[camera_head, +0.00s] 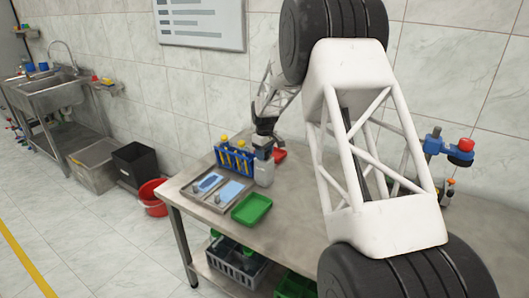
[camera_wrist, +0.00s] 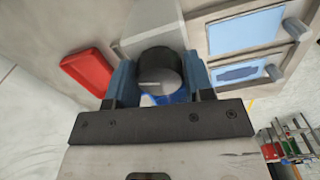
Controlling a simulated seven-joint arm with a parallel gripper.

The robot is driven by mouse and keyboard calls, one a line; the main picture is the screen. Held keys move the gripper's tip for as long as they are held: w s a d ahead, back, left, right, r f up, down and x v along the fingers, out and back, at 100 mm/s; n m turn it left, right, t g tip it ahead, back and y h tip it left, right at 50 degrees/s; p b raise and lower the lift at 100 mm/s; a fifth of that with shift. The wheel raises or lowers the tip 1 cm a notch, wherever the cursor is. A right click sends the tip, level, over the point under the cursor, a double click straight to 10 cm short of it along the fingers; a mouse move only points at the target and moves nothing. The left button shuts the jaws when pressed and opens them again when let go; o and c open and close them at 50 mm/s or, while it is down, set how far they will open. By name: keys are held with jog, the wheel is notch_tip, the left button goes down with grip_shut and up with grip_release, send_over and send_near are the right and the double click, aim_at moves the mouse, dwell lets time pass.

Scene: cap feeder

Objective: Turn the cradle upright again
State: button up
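In the wrist view, my gripper (camera_wrist: 161,82) has its blue fingers on both sides of a round black knob (camera_wrist: 160,70) with a pale line on its face. The fingers appear to touch it. In the head view, my gripper (camera_head: 264,140) is low over the bench, just above a pale grey bottle-like body (camera_head: 264,173); the knob is hidden there. I cannot pick out the cradle for certain or tell its tilt. A bit of blue (camera_wrist: 168,98) shows below the knob.
A blue rack (camera_head: 235,170) with yellow-capped tubes stands just left of my gripper. A panel (camera_head: 213,202) with blue plates and a green tray (camera_head: 251,209) lie in front. A red tray (camera_wrist: 88,72) lies close by. The bench's right part is partly hidden by my arm.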

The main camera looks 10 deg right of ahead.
jog(key=c, duration=0.4)
jog(key=shift+n, duration=0.3)
jog(key=n, duration=0.2)
jog(key=shift+n, duration=0.3)
jog(key=o, duration=1)
jog(key=shift+o, duration=0.2)
jog(key=shift+r, duration=0.15)
jog(key=shift+r, duration=3.35)
